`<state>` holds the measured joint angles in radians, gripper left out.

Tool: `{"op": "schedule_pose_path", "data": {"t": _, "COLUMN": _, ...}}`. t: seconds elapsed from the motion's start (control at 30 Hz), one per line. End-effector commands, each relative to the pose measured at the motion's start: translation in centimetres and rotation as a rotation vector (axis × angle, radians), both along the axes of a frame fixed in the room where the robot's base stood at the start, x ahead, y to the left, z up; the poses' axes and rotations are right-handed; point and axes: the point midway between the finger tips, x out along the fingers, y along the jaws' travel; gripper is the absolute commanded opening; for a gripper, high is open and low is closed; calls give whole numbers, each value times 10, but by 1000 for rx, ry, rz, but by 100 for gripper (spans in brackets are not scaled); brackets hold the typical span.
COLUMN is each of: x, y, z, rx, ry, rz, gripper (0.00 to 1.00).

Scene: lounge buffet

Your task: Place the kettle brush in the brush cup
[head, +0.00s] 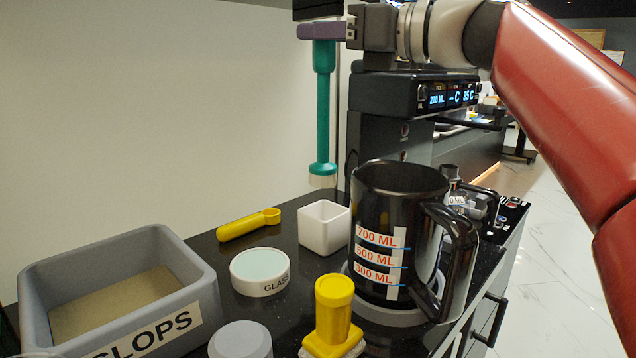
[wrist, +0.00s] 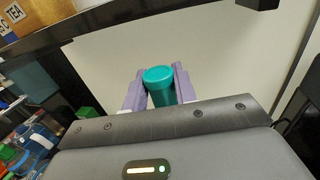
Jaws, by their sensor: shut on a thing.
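The kettle brush, a teal upright tool (head: 323,115), hangs in the air with a pale tip at its lower end. My gripper (head: 322,32), with purple fingers, is shut on its top end. In the wrist view the teal round top (wrist: 160,76) sits between the two fingers of my gripper (wrist: 158,90). A white square open cup (head: 324,231), which looks like the brush cup, stands on the dark counter below the brush. The brush tip is above the cup and apart from it. The cup's inside looks empty from here.
A black measuring jug (head: 395,185) stands right of the cup, before a machine with a lit display (head: 447,97). A yellow scoop (head: 248,224), a round glass-labelled dish (head: 260,285), a grey slops bin (head: 205,270) and a yellow brush-like tool (head: 333,310) surround the cup.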

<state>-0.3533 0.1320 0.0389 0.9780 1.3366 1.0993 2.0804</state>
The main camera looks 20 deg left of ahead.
Motion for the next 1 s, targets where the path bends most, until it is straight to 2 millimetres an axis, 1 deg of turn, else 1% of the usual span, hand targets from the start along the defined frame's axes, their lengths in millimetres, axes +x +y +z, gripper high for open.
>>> {"op": "schedule_pose_path", "data": {"t": 0.03, "x": -1, "y": 1, "z": -15, "rx": -2, "ry": 3, "rz": 2, "gripper": 0}}
{"op": "schedule_pose_path", "data": {"t": 0.1, "x": -1, "y": 1, "z": -30, "rx": -2, "ry": 3, "rz": 2, "gripper": 0}}
{"op": "schedule_pose_path", "data": {"t": 0.2, "x": -1, "y": 1, "z": -47, "rx": -1, "ry": 3, "rz": 2, "gripper": 0}}
{"op": "schedule_pose_path", "data": {"t": 0.47, "x": -1, "y": 0, "z": -67, "rx": 0, "ry": 1, "rz": 1, "gripper": 0}}
{"op": "schedule_pose_path", "data": {"t": 0.63, "x": -1, "y": 0, "z": -93, "rx": -1, "ry": 2, "rz": 1, "gripper": 0}}
{"op": "schedule_pose_path", "data": {"t": 0.7, "x": -1, "y": 1, "z": -96, "rx": 0, "ry": 0, "rz": 1, "gripper": 0}}
{"op": "schedule_pose_path", "data": {"t": 0.87, "x": 0, "y": 0, "z": -94, "rx": 0, "ry": 0, "rz": 1, "gripper": 0}}
{"op": "schedule_pose_path", "data": {"t": 1.0, "x": 0, "y": 0, "z": -96, "rx": 0, "ry": 1, "rz": 0, "gripper": 0}}
